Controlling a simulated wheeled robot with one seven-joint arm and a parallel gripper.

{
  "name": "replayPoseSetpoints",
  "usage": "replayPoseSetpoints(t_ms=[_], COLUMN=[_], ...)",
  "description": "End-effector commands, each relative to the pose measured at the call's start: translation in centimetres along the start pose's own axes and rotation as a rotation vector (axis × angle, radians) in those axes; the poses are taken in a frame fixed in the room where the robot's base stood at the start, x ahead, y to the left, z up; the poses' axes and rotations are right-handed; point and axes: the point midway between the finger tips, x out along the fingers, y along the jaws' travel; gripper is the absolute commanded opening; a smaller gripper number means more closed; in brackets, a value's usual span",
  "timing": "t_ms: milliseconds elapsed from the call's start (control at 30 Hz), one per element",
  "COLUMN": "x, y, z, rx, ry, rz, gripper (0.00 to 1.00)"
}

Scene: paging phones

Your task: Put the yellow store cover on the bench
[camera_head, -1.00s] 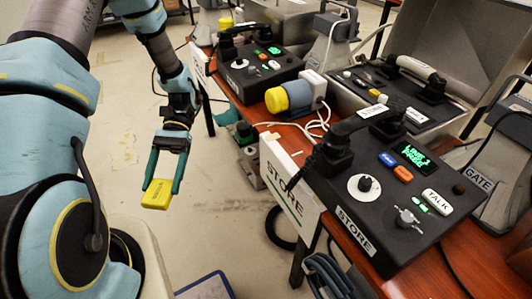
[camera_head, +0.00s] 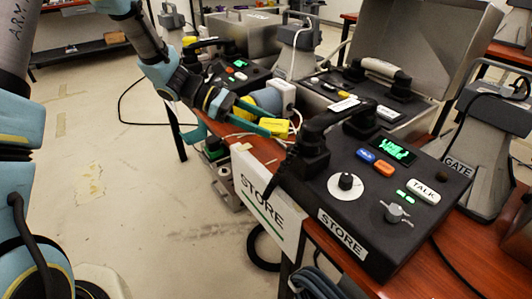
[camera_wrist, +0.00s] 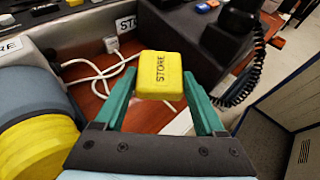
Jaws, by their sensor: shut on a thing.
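The yellow store cover (camera_head: 274,127) is a small block; its face reads STORE in the wrist view (camera_wrist: 160,75). My gripper (camera_wrist: 161,93) is shut on it, one green finger on each side. In the head view my gripper (camera_head: 268,128) reaches in from the left and holds the cover over the bench edge. The wooden bench (camera_head: 462,232) also shows below the cover in the wrist view (camera_wrist: 150,116). I cannot tell how high the cover is above the wood.
The black STORE phone box (camera_head: 375,205) stands right of the cover, with a white STORE sign (camera_head: 262,205) at the bench edge. A grey-blue device with a yellow end (camera_wrist: 40,140) is close left of my gripper. A white cable (camera_wrist: 98,74) lies on the wood.

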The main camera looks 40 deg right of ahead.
Motion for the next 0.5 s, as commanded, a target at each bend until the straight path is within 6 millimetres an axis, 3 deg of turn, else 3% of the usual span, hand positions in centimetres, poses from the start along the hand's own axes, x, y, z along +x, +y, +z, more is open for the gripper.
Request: replayPoseSetpoints(t_ms=[100,500], x=[0.9,2.6], y=[-0.1,-0.1], z=[-2.1,-6.0], rx=[-0.001,-0.001], ry=[0.000,-0.001], rz=[-0.004,-0.006], gripper=[0.16,0.16])
